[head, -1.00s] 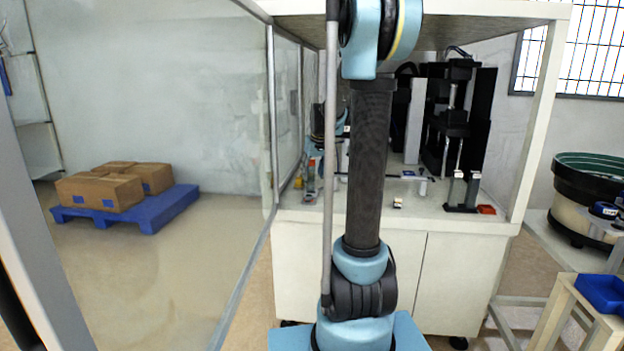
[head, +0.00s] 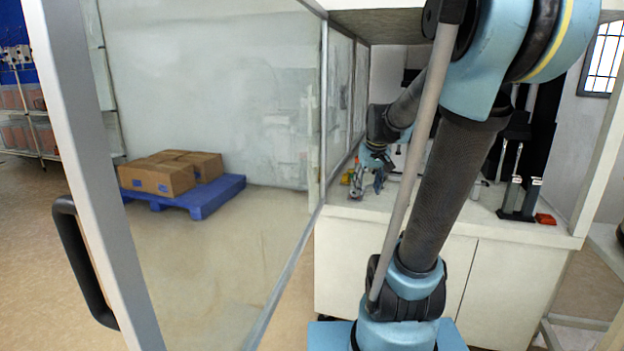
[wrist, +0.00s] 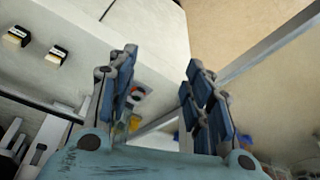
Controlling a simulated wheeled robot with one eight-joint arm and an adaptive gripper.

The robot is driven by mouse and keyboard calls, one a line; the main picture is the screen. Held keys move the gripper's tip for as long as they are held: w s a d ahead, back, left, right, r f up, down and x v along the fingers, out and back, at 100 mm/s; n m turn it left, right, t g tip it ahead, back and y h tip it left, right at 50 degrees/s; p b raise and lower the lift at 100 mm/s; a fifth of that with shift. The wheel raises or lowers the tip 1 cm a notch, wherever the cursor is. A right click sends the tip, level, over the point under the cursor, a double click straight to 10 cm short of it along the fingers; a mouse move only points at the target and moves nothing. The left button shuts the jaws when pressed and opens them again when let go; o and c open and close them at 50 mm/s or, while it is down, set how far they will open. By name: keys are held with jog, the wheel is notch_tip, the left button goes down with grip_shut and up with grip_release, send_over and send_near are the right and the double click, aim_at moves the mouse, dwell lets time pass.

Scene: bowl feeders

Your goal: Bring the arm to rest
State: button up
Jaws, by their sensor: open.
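My arm rises in the middle right of the head view and bends over toward the left. My gripper (head: 368,177) hangs over the left end of the white workbench (head: 345,212), near its edge by the glass panel. In the wrist view my gripper (wrist: 160,95) shows two blue and grey fingers standing well apart, with nothing between them. Part of my forearm is hidden behind my upper arm in the head view.
A framed glass panel (head: 215,75) stands left of my arm. Beyond it, cardboard boxes (head: 157,178) lie on a blue pallet (head: 205,202). A red part (head: 545,219) is on the bench. Two small pieces (wrist: 16,37) (wrist: 57,55) lie on the bench in the wrist view.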

jog(key=s+f, duration=0.5)
jog(key=s, duration=0.6)
jog(key=s+f+m+g, duration=0.1)
jog(key=s+f, duration=0.5)
jog(key=s, duration=0.6)
jog(key=shift+s+d+h, duration=0.15)
jog(key=shift+s+h, duration=0.05)
jog(key=shift+h, duration=0.1)
jog(key=shift+f, duration=0.1)
